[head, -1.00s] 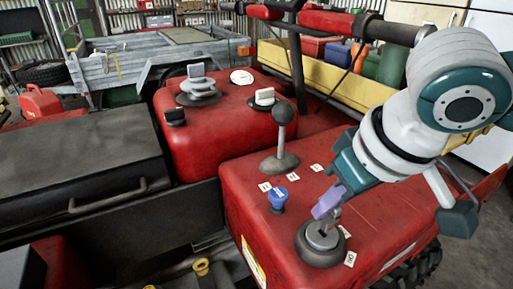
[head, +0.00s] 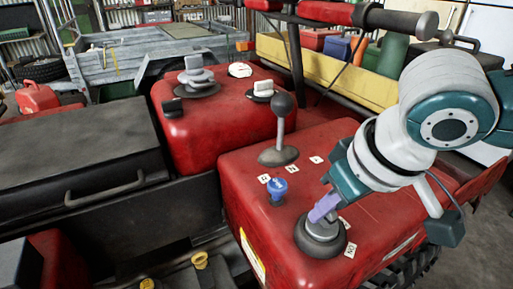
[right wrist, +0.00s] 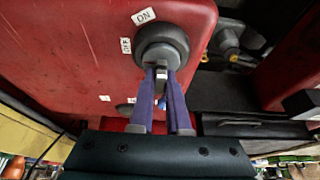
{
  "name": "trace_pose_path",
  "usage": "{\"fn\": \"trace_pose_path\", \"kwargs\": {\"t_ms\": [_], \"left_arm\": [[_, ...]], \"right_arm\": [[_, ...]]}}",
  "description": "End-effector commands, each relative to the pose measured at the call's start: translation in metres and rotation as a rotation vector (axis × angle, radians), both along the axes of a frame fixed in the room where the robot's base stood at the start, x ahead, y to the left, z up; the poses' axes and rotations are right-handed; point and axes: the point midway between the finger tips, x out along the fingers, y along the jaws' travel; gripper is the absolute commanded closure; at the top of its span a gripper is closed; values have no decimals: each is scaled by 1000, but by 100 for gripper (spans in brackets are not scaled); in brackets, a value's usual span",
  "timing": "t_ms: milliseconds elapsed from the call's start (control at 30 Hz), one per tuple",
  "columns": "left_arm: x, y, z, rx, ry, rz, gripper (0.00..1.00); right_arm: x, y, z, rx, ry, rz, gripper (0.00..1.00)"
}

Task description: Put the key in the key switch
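The key switch (head: 320,238) is a round dark grey knob on the front red panel; it also shows in the right wrist view (right wrist: 163,45) beside white ON and OFF labels. My right gripper (head: 324,207) is directly over the switch with its purple fingers close to its top. In the right wrist view the fingers close on a small grey key (right wrist: 161,74), whose front end meets the switch face. How deep the key sits in the slot is hidden. My left gripper is in neither view.
A black-knobbed lever (head: 281,130) and a blue knob (head: 277,187) stand on the same panel, left of the switch. A red tank (head: 215,130) with caps is behind. A black lidded box (head: 80,130) is at left.

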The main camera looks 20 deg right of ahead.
Motion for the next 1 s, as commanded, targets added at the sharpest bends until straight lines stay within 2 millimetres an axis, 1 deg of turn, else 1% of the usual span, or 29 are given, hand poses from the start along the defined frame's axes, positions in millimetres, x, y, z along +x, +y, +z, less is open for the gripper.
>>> {"fn": "trace_pose_path", "kwargs": {"t_ms": [33,200,300,533,633,1000], "left_arm": [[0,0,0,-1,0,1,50],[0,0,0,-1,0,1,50],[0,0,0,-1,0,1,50],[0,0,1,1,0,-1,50],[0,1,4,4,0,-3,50],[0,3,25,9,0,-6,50]], "right_arm": [[0,0,0,0,0,0,79],[0,0,0,0,0,0,60],[0,0,0,-1,0,0,51],[0,0,1,-1,0,0,51],[-3,-1,8,-1,0,0,51],[-29,-3,74,-3,-1,1,51]]}}
